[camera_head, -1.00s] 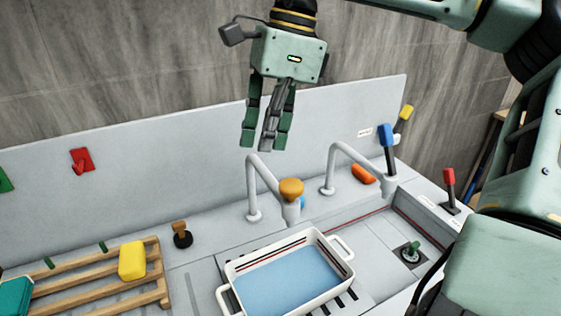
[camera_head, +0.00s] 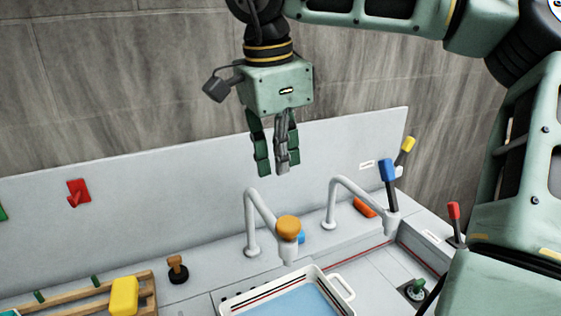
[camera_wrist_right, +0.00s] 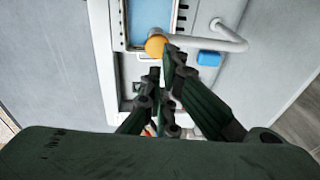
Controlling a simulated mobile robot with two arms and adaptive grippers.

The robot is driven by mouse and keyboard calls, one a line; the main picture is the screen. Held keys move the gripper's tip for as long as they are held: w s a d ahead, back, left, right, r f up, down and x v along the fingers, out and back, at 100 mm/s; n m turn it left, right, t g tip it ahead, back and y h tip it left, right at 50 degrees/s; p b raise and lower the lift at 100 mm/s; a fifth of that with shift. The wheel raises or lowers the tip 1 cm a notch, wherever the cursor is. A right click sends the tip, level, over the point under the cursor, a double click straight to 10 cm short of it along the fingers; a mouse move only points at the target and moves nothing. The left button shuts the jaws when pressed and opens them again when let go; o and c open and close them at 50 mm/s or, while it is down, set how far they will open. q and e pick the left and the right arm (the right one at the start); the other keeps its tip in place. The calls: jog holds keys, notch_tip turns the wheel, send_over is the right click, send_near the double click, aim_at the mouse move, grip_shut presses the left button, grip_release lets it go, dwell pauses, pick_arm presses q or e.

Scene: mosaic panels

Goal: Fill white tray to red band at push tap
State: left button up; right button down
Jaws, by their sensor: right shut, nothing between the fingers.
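The white tray (camera_head: 345,286) stands under the push tap, its lower part cut off by the frame edge. Pale blue water (camera_head: 300,302) lies in it, and the red band (camera_head: 268,290) shows on the inner wall above the water. The push tap (camera_head: 255,215) is a bent white spout with an orange knob (camera_head: 287,228); the knob also shows in the right wrist view (camera_wrist_right: 156,46). My right gripper (camera_head: 275,170) is shut and empty, pointing down, apart from the knob and above it in the picture. My left gripper is out of view.
A second white spout with a blue lever (camera_head: 388,172) stands to the right. Yellow (camera_head: 405,148) and red (camera_head: 455,218) levers are farther right. A wooden rack (camera_head: 65,300) with a yellow block (camera_head: 124,296) is at left. A grey back panel (camera_head: 150,200) runs behind.

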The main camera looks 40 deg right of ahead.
aim_at(286, 221)
jog(key=f+p, duration=0.1)
jog(key=f, duration=0.2)
jog(key=d+f+p, duration=0.1)
jog(key=f, duration=0.3)
jog(key=f+p, duration=0.1)
jog(key=f, duration=0.3)
jog(key=shift+w+d+f, duration=0.1)
jog(key=shift+w+d, duration=0.05)
jog(key=shift+d, duration=0.25)
notch_tip(286, 221, down, 2)
jog(key=b, duration=0.3)
jog(key=shift+a, duration=0.1)
dwell(2.7)
dwell(1.9)
